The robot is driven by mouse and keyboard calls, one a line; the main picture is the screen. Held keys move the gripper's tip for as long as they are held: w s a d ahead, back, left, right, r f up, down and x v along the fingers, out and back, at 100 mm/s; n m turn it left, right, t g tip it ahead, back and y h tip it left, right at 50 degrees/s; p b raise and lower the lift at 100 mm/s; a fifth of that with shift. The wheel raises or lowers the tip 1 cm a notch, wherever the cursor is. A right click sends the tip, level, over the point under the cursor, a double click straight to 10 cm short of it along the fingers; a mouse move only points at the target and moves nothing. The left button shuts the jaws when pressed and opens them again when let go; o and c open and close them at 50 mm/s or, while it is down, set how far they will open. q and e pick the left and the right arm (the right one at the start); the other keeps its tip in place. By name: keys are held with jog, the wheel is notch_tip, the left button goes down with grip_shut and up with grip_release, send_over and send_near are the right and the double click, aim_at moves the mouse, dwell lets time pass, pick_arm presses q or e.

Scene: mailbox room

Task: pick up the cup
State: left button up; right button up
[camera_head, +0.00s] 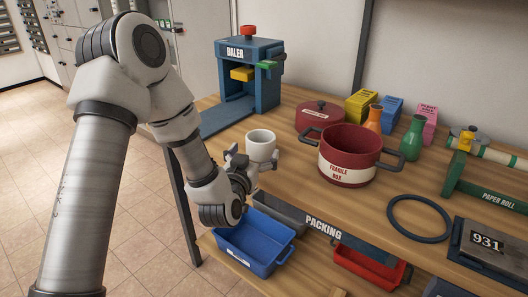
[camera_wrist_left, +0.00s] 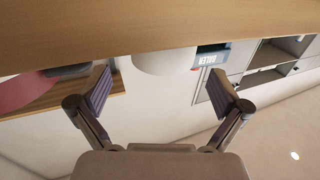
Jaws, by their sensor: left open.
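The white cup (camera_head: 261,143) stands upright on the wooden table near its left front edge. My left gripper (camera_head: 250,161) is at the near side of the cup, open, with its fingers pointing toward it. In the left wrist view, which looks upside down, the cup (camera_wrist_left: 162,62) shows between and beyond the two spread fingers (camera_wrist_left: 161,88). Nothing is held. The gripper hides the cup's lower front in the head view, so I cannot tell whether a finger touches it. My right gripper is not in view.
A red pot (camera_head: 350,156) stands right of the cup. A blue baler (camera_head: 250,75) is behind it. A blue bin (camera_head: 254,240) sits on the shelf below. The tabletop just around the cup is clear.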

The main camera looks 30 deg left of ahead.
pick_arm(q)
jog(key=x, duration=0.4)
jog(key=shift+w+a+f, duration=0.2)
jog(key=shift+w+a, duration=0.1)
jog(key=shift+w, duration=0.05)
jog(key=c, duration=0.8)
jog(key=shift+r, duration=0.1)
